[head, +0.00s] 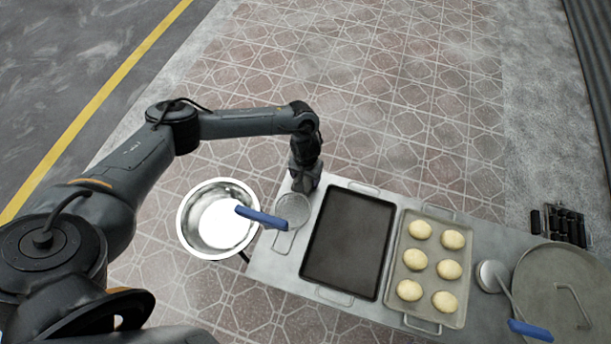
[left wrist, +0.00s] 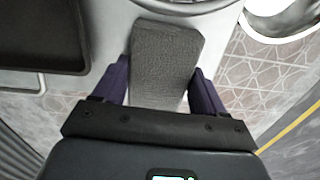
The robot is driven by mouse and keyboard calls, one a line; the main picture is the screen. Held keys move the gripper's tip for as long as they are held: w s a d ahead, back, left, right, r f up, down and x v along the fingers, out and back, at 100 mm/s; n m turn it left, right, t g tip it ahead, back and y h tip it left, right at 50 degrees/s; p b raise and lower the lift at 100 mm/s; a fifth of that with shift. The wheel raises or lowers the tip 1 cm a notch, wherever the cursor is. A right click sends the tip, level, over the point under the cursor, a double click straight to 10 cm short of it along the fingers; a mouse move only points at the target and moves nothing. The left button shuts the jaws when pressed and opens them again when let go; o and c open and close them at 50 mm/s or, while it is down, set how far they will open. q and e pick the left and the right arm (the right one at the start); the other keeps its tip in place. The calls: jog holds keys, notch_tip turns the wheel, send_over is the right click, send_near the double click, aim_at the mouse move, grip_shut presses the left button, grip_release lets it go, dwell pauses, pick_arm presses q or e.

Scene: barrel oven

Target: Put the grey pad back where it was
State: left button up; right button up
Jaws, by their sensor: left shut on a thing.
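The grey pad (left wrist: 167,52) shows in the left wrist view as a flat, textured, roughly rectangular piece. It sits between the two purple fingers of my left gripper (left wrist: 163,80), which is shut on it. In the head view my left gripper (head: 304,182) points down at the far left corner of the metal table (head: 268,262). The pad is hidden behind the gripper there. I cannot tell whether the pad touches the table top. My right gripper is not in view.
A steel bowl (head: 186,232) with white contents stands left of the table. A blue-handled tool (head: 262,217) and a round strainer (head: 293,207) lie near the gripper. To the right are a dark tray (head: 347,240), a tray of dough balls (head: 398,268) and a round lid (head: 545,285).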

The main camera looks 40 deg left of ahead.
aim_at(305, 178)
pick_arm(q)
jog(key=o, duration=1)
jog(key=shift+f, duration=0.1)
notch_tip(305, 178, up, 12)
jog(key=p, duration=0.3)
jog(key=shift+p, duration=0.35)
jog(key=shift+r, duration=0.2)
